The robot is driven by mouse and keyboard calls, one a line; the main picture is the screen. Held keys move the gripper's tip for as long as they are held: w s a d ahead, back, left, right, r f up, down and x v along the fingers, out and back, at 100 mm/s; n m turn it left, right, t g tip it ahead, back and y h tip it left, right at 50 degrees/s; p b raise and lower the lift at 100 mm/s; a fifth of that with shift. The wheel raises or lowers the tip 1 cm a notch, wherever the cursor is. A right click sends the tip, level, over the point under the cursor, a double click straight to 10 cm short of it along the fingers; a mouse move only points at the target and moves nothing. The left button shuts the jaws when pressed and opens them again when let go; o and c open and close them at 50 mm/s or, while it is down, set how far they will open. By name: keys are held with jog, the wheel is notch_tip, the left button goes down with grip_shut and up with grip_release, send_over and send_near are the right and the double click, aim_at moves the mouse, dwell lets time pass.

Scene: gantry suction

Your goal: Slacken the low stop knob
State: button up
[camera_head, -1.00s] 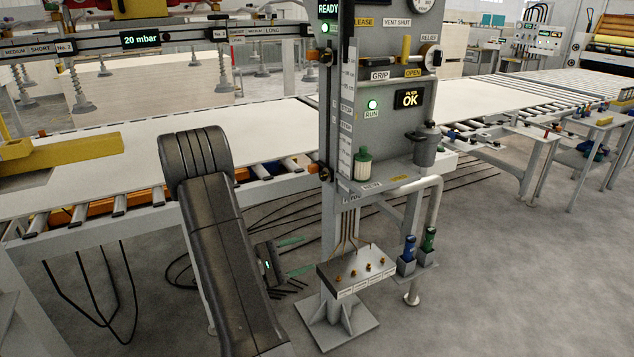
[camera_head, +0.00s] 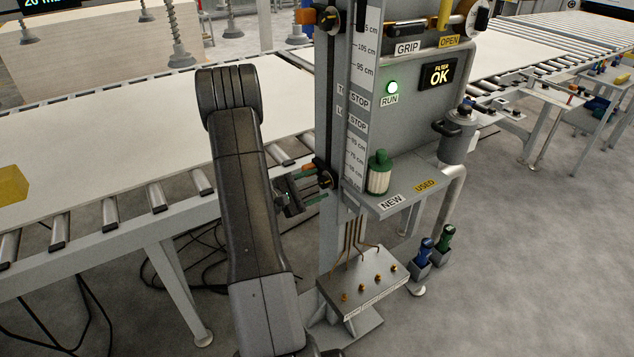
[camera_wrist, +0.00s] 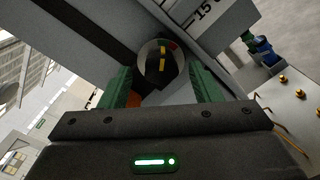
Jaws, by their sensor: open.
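The low stop knob (camera_head: 327,174) is a round dark knob on the lower left side of the grey column, beside the conveyor edge. In the wrist view the knob (camera_wrist: 162,64) shows a grey rim, a black face, a yellow bar and a small red mark. My gripper (camera_head: 318,185) is open, its green fingers pointing at the knob. In the wrist view my gripper (camera_wrist: 159,76) has one finger on each side of the knob, which appears between and just beyond the tips. I cannot tell whether they touch it.
The upper stop knob (camera_head: 328,18) sits higher on the same column. A shelf (camera_head: 400,200) with a green-capped filter (camera_head: 379,172) juts out at right. A grey canister (camera_head: 457,137) hangs beside it. A valve box (camera_head: 364,280) stands below. The roller conveyor (camera_head: 110,214) lies left of my arm.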

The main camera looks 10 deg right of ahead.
jog(key=shift+w+d, duration=0.1)
jog(key=shift+d, duration=0.45)
jog(key=c, duration=1)
jog(key=shift+n, duration=0.3)
jog(key=shift+n+b, duration=0.65)
jog(key=shift+n, duration=2.65)
